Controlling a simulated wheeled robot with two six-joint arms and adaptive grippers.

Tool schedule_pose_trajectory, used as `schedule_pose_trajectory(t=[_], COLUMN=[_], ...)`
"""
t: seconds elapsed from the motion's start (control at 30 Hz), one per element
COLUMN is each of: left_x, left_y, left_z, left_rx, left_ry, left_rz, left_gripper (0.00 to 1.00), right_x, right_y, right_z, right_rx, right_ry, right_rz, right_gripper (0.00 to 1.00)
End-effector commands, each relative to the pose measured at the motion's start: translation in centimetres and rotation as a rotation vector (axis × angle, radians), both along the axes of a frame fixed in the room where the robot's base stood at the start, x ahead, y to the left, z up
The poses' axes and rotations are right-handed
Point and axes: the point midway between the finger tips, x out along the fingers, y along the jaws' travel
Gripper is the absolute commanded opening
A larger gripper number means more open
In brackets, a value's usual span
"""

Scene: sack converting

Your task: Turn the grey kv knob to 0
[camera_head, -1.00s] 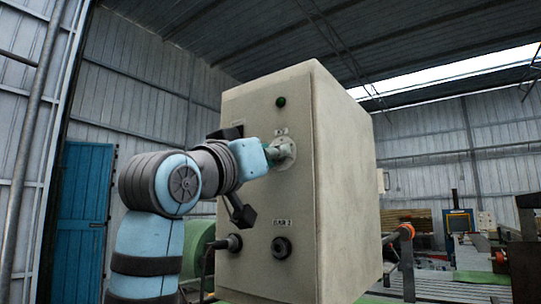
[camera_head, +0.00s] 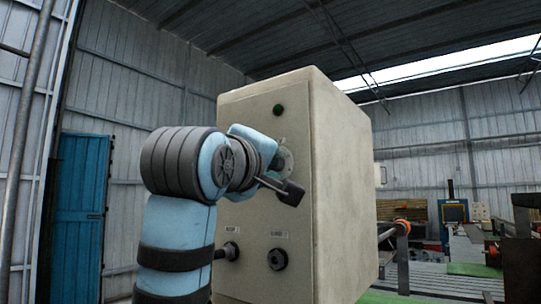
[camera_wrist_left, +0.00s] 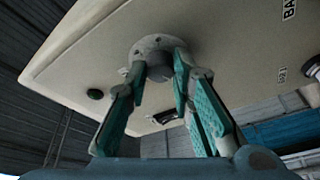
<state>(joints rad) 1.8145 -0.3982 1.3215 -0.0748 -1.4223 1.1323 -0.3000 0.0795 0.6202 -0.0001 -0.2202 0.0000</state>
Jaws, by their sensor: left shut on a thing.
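The grey kv knob (camera_wrist_left: 160,67) sits on a round pale dial plate (camera_wrist_left: 152,45) on the cabinet face, seen in the left wrist view. My left gripper (camera_wrist_left: 160,76) has its green fingers on either side of the knob and is shut on it. The knob's pointer and the dial marks cannot be read. My right gripper is not in view.
The beige cabinet (camera_head: 340,200) stands close in front of me. A green lamp (camera_head: 278,110) is above the dial. Two black round fittings, one on the right (camera_head: 277,259) and one on the left (camera_head: 230,252), sit below. A blue door (camera_head: 78,215) is at left.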

Motion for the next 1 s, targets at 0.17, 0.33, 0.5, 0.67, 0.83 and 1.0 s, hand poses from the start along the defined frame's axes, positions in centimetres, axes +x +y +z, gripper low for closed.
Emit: schedule_pose_trajectory(t=[0.17,0.33,0.5,0.67,0.83,1.0], left_x=[0.02,0.00,0.00,-0.01,-0.02,-0.03], left_y=[-0.03,-0.02,-0.02,-0.01,-0.01,0.00], left_z=[0.08,0.07,0.06,0.06,0.08,0.10], left_rx=[-0.054,-0.079,-0.087,-0.086,-0.085,-0.085], left_ry=[0.042,0.059,0.062,0.061,0.061,0.060], left_rz=[0.000,0.001,0.001,0.000,0.000,0.000], left_gripper=[0.00,0.00,0.00,0.00,0.33,0.42], right_x=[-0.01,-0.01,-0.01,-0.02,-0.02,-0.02], right_y=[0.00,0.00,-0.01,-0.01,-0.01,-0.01], right_z=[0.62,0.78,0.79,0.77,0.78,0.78], right_rx=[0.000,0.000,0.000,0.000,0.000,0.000], right_ry=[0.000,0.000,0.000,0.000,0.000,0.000], right_rz=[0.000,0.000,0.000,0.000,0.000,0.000], right_gripper=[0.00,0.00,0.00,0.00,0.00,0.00])
